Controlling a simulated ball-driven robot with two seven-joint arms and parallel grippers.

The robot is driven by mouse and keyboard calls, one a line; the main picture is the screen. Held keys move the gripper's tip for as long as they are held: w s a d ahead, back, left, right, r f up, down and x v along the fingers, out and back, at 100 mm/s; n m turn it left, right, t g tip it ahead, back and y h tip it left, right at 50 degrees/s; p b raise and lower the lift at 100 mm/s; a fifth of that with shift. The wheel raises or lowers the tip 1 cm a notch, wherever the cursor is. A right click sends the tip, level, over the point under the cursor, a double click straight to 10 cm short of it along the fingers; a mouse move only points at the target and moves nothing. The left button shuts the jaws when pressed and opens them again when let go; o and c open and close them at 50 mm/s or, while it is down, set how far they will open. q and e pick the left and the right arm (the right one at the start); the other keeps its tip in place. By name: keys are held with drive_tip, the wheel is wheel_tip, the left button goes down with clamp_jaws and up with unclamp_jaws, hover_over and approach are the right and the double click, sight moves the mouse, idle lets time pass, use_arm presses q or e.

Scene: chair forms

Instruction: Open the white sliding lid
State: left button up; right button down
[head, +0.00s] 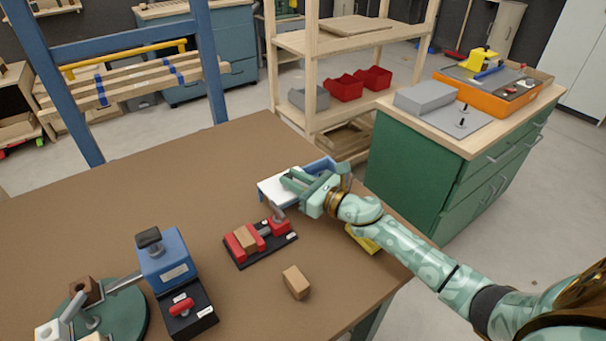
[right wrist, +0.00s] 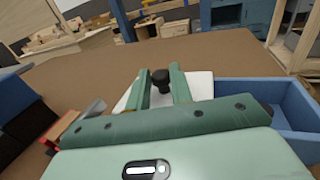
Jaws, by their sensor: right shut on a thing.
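The white sliding lid (head: 268,191) sits on a blue box (head: 322,164) near the back right of the brown table. In the right wrist view the lid (right wrist: 201,86) lies to the left and the right part of the box (right wrist: 283,108) is uncovered, its inside showing. My right gripper (head: 290,180) is over the lid. In the right wrist view its two green fingers (right wrist: 160,82) are on either side of the lid's black knob (right wrist: 161,77), closed on it. The gripper hides part of the lid and box. My left gripper is not in view.
A red clamp fixture (head: 248,241) with a wooden block stands just in front of the box. A loose wooden block (head: 296,282) and a yellow item (head: 361,240) lie nearby. A blue and black device (head: 168,262) stands at front left. The table's back left is clear.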

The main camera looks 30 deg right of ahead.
drive_tip(key=c, duration=1.2)
unclamp_jaws()
drive_tip(key=shift+c, duration=0.2)
drive_tip(key=v, duration=1.6)
drive_tip(key=shift+s+d, duration=0.1)
drive_tip(key=shift+s, duration=0.1)
drive_tip(key=shift+f, duration=0.15)
